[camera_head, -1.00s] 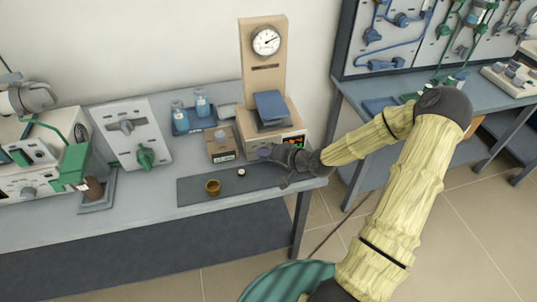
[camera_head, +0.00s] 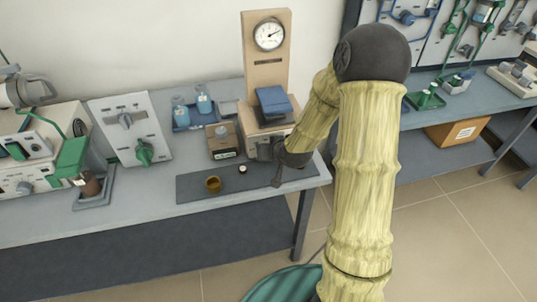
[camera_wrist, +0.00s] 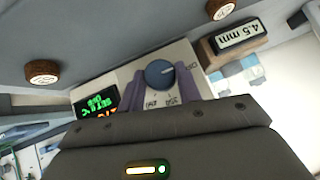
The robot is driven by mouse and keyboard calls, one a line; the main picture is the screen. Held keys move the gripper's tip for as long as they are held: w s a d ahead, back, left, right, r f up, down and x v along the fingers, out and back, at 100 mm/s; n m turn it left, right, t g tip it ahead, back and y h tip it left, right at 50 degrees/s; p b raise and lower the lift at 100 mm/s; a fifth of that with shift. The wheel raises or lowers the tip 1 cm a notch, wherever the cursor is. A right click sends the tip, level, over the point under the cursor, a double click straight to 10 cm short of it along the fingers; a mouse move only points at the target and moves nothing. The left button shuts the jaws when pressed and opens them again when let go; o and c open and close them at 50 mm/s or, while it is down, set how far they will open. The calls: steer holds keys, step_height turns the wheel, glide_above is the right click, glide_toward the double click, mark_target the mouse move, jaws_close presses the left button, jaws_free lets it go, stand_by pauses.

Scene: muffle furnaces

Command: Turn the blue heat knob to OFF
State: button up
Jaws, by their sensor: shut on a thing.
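The blue heat knob (camera_wrist: 160,74) sits on the pale front panel of the small furnace, beside a dark display (camera_wrist: 97,103) with green and orange characters. Scale marks and printed figures surround the knob, and a label that seems to read OFF is on its right in the wrist view. My gripper (camera_wrist: 162,80) is shut on the knob, one purple finger on either side. In the head view, my gripper (camera_head: 267,151) is at the front of the furnace (camera_head: 266,75), hiding the knob and display. The exact knob setting is hard to read.
A brown-gold cup (camera_head: 213,184) and a small round piece (camera_head: 242,169) lie on the dark mat (camera_head: 192,188). A box labelled 4.5 mm (camera_wrist: 238,35) is close beside the knob panel. A panel with a green knob (camera_head: 130,130) stands further left.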

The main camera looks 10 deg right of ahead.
steer(key=shift+f, duration=0.1)
stand_by(0.4)
steer(key=o, duration=0.7)
